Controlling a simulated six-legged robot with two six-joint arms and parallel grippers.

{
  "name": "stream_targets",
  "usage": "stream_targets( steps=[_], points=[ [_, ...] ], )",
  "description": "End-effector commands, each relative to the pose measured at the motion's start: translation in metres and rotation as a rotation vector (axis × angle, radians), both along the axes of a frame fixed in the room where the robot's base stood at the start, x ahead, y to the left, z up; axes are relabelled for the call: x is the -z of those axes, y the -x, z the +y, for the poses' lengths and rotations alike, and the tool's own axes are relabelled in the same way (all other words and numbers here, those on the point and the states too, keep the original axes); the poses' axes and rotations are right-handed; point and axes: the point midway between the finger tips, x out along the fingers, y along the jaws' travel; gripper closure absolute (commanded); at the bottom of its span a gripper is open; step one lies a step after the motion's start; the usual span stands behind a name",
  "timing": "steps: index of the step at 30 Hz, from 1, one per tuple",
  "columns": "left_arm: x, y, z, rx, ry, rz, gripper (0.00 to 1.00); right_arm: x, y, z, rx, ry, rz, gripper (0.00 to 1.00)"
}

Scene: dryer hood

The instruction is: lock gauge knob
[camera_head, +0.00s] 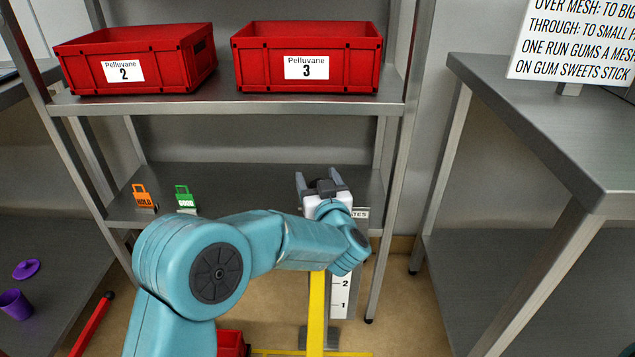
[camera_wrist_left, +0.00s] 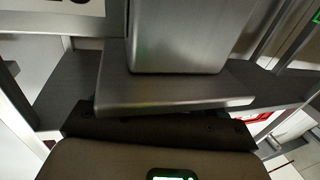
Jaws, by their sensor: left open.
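My left gripper (camera_head: 318,174) is open, its two grey fingers apart and pointing up and away, level with the lower shelf. No object shows between the fingers in the head view. Behind and below it stands a white gauge scale (camera_head: 342,292) with black numbers, 2 and 1 readable. Its label (camera_head: 360,214) is partly covered by my wrist and reads only "ATES". I cannot make out the gauge knob in either view. In the left wrist view a grey metal block (camera_wrist_left: 178,38) on a plate fills the middle, too close to identify. My right gripper is out of view.
Red bins marked 2 (camera_head: 124,71) and 3 (camera_head: 306,68) stand on the upper shelf (camera_head: 225,103). A yellow post (camera_head: 316,305) rises below my wrist. A steel table (camera_head: 540,130) stands at the right.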

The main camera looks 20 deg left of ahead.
Motion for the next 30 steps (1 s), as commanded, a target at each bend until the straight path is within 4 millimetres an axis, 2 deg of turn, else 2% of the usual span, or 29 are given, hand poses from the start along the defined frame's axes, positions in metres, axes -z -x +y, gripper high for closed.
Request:
stream_targets(
  steps=[5,6,8,10,11,20,30],
  points=[
    [0.0,0.0,0.0,0.0,0.0,0.0,0.31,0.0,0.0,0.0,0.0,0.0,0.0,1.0],
    [0.0,0.0,0.0,0.0,0.0,0.0,0.38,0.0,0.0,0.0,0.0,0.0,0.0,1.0],
    [0.0,0.0,0.0,0.0,0.0,0.0,0.57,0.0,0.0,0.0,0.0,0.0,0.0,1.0],
    [0.0,0.0,0.0,-0.001,0.0,0.0,0.8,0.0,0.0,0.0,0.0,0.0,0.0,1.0],
    [0.0,0.0,0.0,-0.001,0.0,0.0,0.83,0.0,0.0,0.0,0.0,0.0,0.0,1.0],
    [0.001,0.0,0.0,0.027,-0.001,0.0,0.83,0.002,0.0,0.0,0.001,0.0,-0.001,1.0],
    [0.004,-0.001,-0.002,0.234,-0.001,0.0,0.82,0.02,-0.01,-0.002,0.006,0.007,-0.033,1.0]
  ],
)
